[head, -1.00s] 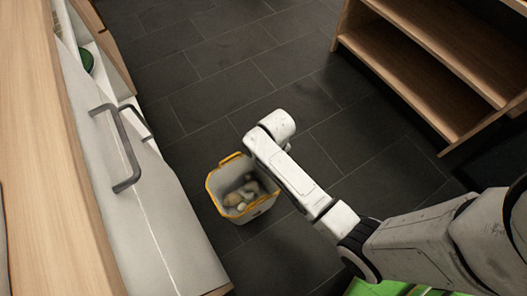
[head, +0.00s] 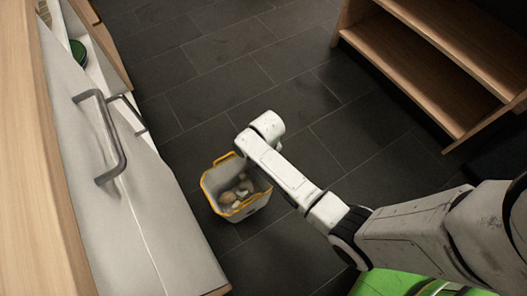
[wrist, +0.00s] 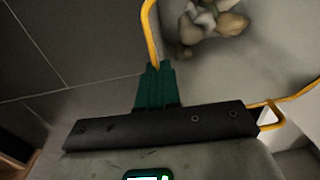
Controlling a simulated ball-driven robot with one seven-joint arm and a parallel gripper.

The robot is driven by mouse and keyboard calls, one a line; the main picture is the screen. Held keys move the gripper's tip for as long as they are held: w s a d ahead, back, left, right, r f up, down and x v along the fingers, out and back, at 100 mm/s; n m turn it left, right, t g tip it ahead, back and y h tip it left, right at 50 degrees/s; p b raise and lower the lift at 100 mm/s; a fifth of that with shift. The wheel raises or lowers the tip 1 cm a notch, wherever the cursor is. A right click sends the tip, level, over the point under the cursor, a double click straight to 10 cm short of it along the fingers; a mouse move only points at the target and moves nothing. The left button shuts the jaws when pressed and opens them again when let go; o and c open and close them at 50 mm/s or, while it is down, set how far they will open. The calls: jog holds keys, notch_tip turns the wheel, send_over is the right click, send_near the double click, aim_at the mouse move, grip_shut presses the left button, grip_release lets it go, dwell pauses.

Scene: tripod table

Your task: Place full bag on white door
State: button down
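The full bag (head: 208,192) is a pale, bin-like container with a yellow rim, holding several whitish and brownish lumps. It hangs or stands below my arm, mouth up and slightly tilted; I cannot tell if it touches the floor. My gripper is hidden behind the arm in the head view. In the wrist view my gripper (wrist: 155,84) shows green fingertips close together on the yellow rim, with the bag's interior (wrist: 255,65) beyond. The white door (head: 165,225), with a grey bar handle (head: 112,140), is at left in the head view, left of the bag and apart from it.
A wooden top (head: 40,200) runs along the left edge. A green round item (head: 78,50) sits in a white opening behind the handle. A wooden shelf unit (head: 440,60) stands at upper right. Dark tiled floor (head: 230,60) is clear between them.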

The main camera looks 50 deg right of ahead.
jog(key=c, duration=1.4)
grip_release()
jog(key=shift+o, duration=0.2)
notch_tip(320, 180, up, 12)
jog(key=p, duration=0.6)
jog(key=s+a+r+n, duration=0.1)
jog(key=s+r, duration=0.3)
jog(key=s, duration=0.4)
jog(key=s+a+r+n, duration=0.1)
jog(key=s+r+n, duration=0.1)
jog(key=s+r, duration=0.3)
jog(key=s, duration=0.2)
jog(key=shift+s+a+r+t+h, duration=0.2)
jog(key=shift+s+r+t+h, duration=0.05)
jog(key=shift+s+t+h, duration=0.15)
